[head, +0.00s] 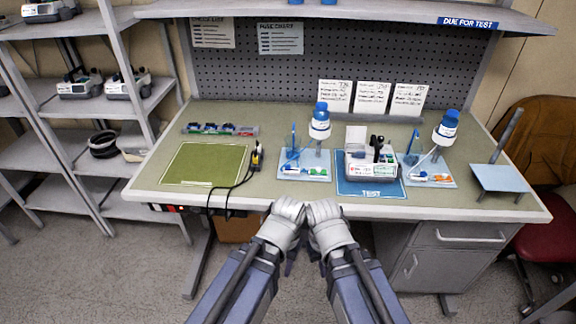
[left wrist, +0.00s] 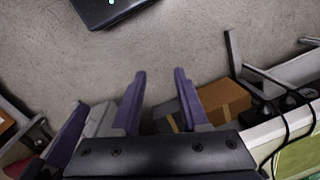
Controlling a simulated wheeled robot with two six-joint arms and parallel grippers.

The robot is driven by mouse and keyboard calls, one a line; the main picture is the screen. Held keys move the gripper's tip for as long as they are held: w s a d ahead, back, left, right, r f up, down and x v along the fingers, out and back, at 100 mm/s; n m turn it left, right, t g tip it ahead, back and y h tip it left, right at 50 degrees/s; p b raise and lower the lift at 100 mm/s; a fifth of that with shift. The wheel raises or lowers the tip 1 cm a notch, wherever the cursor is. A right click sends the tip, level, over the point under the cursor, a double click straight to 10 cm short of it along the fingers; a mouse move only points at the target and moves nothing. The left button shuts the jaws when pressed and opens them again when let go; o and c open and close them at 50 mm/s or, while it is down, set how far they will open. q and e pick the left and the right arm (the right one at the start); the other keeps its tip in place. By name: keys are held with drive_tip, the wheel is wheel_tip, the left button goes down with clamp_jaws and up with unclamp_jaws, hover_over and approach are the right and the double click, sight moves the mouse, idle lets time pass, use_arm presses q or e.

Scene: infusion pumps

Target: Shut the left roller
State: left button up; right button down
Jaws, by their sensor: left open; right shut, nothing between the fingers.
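A blue-capped bottle (head: 320,124) stands over that tray. My left gripper (left wrist: 159,72) is open and empty in the left wrist view, pointing at the floor. My right gripper (head: 321,267) is low in front of the bench in the head view, mostly hidden by its own arm, shut and empty. Both grippers are well apart from the tray.
The bench's front edge (head: 400,212) lies between my grippers and the tray. A pump (head: 371,164) sits on a blue TEST mat (head: 349,188). A similar bottle (head: 446,128) and tray (head: 446,182) stand right. A green mat (head: 205,164) is bare. A black cable (head: 230,190) hangs over the edge.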

use_arm(q)
drive_tip(key=w+h, duration=0.1)
drive_tip(key=w, duration=0.3)
drive_tip(key=w+d+n+h, duration=0.1)
drive_tip(key=w, duration=0.1)
drive_tip(key=shift+w+r+t+h, duration=0.1)
drive_tip(key=shift+w+t+h, duration=0.05)
drive_tip(key=shift+t+h, duration=0.2)
drive_tip(key=c, duration=0.5)
drive_tip(key=w+h, duration=0.1)
drive_tip(key=w, duration=0.1)
drive_tip(key=w+r+n+t, duration=0.1)
drive_tip(key=w, duration=0.2)
drive_tip(key=w+t+h, duration=0.1)
drive_tip(key=w, duration=0.2)
drive_tip(key=shift+w+a+r+h, duration=0.1)
drive_tip(key=shift+a+r+h, duration=0.2)
drive_tip(key=shift+r+h, duration=0.1)
clamp_jaws()
drive_tip(key=w+a+r+n+t+h, duration=0.1)
drive_tip(key=w+a+r+n+t, duration=0.2)
drive_tip(key=w+a, duration=0.3)
drive_tip(key=w+a+r+n+t+h, duration=0.1)
drive_tip(key=w+a+r+t, duration=0.3)
drive_tip(key=w, duration=0.6)
wheel_tip(320, 180, up, 2)
drive_tip(key=shift+w+a+r+n, duration=0.1)
drive_tip(key=shift+w+a+n, duration=0.1)
drive_tip(key=shift+a+n, duration=0.8)
